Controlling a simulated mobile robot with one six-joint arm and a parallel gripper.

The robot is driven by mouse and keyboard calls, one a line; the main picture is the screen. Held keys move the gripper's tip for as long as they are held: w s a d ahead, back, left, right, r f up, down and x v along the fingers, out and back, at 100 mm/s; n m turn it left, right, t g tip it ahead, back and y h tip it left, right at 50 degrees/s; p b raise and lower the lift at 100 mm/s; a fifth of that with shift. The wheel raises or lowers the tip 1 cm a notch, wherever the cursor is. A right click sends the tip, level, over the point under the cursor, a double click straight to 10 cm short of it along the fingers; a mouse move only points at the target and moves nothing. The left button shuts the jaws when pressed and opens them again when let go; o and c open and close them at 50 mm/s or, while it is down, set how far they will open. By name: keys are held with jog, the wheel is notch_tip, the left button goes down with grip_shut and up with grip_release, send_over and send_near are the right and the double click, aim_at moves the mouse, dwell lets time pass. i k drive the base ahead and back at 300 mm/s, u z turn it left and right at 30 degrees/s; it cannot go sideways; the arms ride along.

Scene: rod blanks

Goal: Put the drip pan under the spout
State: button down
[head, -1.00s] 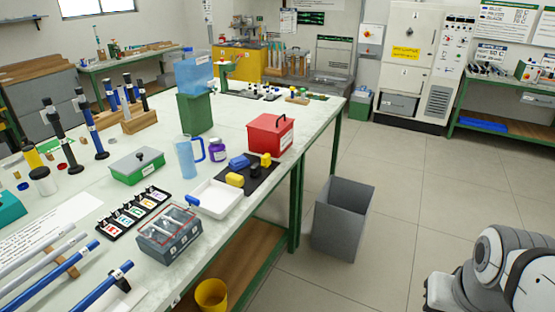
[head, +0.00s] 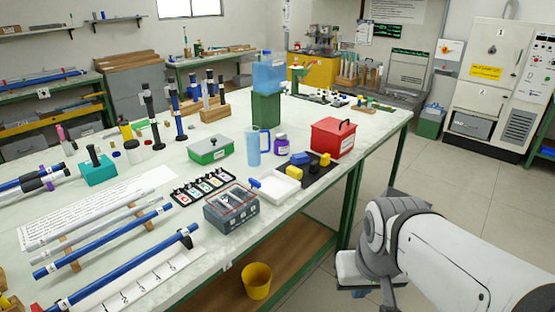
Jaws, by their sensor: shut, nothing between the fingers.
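The drip pan (head: 284,188) looks like a shallow white tray with a blue handle (head: 255,183) on its left. It lies flat near the front edge of the workbench. A translucent blue water container (head: 268,77) stands on a green block (head: 265,108) farther back on the bench. Its spout is too small to make out. The pan lies in front of the block, well apart from it. My arm (head: 440,250) reaches in from the lower right, beyond the bench's front edge. I cannot make out my gripper's fingers.
A light blue jug (head: 252,148) and a purple-labelled jar (head: 280,144) stand between pan and block. A dark mat (head: 316,178) with sponges, a red box (head: 333,138) and a clear-lidded case (head: 231,208) surround the pan. A yellow bucket (head: 257,281) sits below.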

aim_at(276, 186)
jog(key=i, duration=1.5)
jog(key=u, duration=0.05)
